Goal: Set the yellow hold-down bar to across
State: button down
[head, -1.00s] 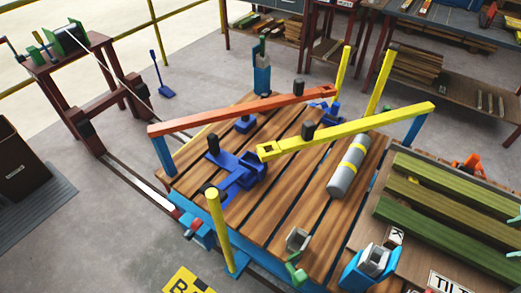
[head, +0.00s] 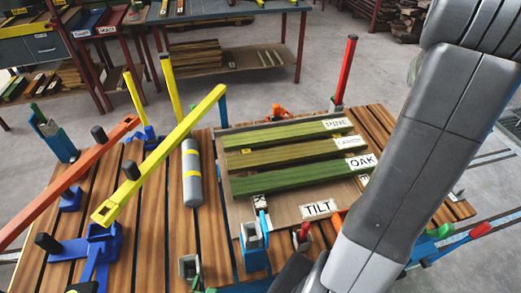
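The yellow hold-down bar (head: 165,150) runs diagonally over the wooden slatted deck in the head view. Its far end is at a blue post (head: 223,112). Its near end has a slot and shows just above a blue bracket (head: 100,240); I cannot tell whether they touch. A black knob (head: 131,169) stands up from the bar. A grey cylinder with yellow bands lies on the deck to the right of the bar. My arm crosses the right side of the view, but my gripper is not visible.
An orange bar (head: 70,182) with a black knob lies left of the yellow one. Yellow uprights (head: 172,85) stand behind. Green boards (head: 290,150) lie on a panel at the right, near a red post (head: 345,70). Work tables stand at the back.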

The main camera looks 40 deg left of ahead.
aim_at(136, 177)
jog(key=k, duration=0.55)
jog(key=k+u, duration=0.1)
jog(key=u, duration=1.45)
jog(key=j, duration=0.8)
jog(key=i+j, duration=0.15)
jog(key=j, duration=1.4)
jog(key=i, duration=0.05)
